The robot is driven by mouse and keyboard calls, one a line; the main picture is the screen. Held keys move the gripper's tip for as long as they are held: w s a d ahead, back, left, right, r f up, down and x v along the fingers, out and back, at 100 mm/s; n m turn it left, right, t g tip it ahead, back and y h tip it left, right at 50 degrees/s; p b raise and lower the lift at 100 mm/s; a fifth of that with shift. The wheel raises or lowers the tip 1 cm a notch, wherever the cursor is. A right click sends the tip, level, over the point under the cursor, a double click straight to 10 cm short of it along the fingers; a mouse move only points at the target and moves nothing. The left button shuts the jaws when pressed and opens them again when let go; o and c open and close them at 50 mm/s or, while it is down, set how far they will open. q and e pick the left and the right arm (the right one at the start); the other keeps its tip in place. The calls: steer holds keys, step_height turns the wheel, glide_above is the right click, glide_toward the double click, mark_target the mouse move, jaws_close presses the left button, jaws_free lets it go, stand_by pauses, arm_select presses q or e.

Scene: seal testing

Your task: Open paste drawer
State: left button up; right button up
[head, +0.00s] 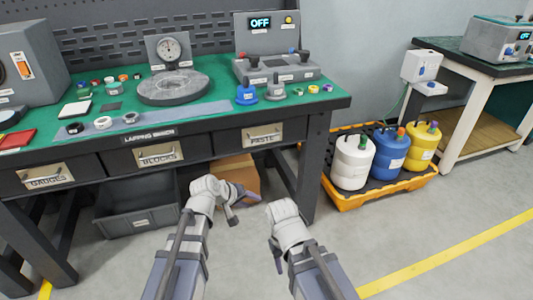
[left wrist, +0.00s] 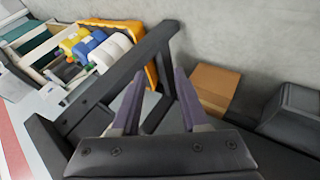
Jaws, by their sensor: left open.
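The paste drawer (head: 234,143) is at the right end of the bench's drawer row, its front flush with the frame, so it looks shut. Its labelled handle plate (head: 262,134) faces me. My left gripper (head: 244,206) is below and slightly left of that handle, in front of the box under the bench, touching nothing I can see. In the left wrist view its two purple-grey fingers (left wrist: 158,95) are spread with nothing between them. The drawer cannot be made out there. My right gripper (head: 274,252) is lower and to the right; its jaw gap is hidden.
The blocks drawer (head: 114,160) and gauges drawer (head: 83,178) look shut. A cardboard box (head: 238,172) and a grey bin (head: 125,215) sit under the bench. A bench leg (head: 313,165) stands right of the paste drawer. Drums stand in an orange-edged tray (head: 378,204).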

arm_select(q)
steer(key=w+d+r+n+t+h, duration=0.2)
steer(key=w+d+r+n+t, duration=0.15)
steer(key=w+r, duration=0.35)
steer(key=n+t, duration=0.5)
steer(key=n, duration=0.2)
glide_toward(266, 136)
steer(key=x, duration=0.3)
steer(key=shift+b+x, duration=0.65)
steer(key=shift+x, duration=3.2)
steer(key=shift+a+f, duration=0.1)
jaws_close()
